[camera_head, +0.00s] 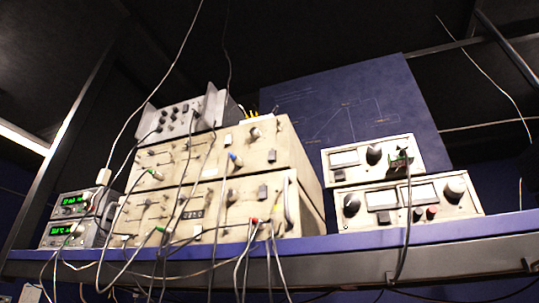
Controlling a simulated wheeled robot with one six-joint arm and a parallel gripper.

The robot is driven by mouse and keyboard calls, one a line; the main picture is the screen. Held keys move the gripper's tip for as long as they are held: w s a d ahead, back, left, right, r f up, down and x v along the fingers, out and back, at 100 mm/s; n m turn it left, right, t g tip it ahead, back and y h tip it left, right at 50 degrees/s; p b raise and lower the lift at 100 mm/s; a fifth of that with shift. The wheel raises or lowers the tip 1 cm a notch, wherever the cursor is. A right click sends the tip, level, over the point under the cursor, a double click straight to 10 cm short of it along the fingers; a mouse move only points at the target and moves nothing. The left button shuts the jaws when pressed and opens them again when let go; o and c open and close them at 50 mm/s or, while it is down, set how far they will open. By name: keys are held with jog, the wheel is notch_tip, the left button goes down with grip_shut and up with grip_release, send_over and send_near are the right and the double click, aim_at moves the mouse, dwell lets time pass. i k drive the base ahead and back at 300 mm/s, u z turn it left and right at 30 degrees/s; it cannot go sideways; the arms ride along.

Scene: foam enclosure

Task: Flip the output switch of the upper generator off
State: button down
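Two large beige instruments are stacked at the centre of a shelf, an upper one (291,150) and a lower one (305,208). Their fronts carry knobs, sockets and cables. At the far left, two small units with green displays are stacked, an upper one (72,203) and a lower one (62,232). I cannot tell which stack is the generators, or read any switch's position. My gripper is not in view.
A grey unit (183,117) sits on the beige stack. Two meter units, upper (372,158) and lower (405,200), stand at the right. Cables hang over the blue shelf edge (440,231) and cross the beige fronts. A dark blue panel (350,108) stands behind.

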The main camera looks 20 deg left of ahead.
aim_at(272, 154)
jog(key=k, duration=0.6)
jog(key=u, duration=1.6)
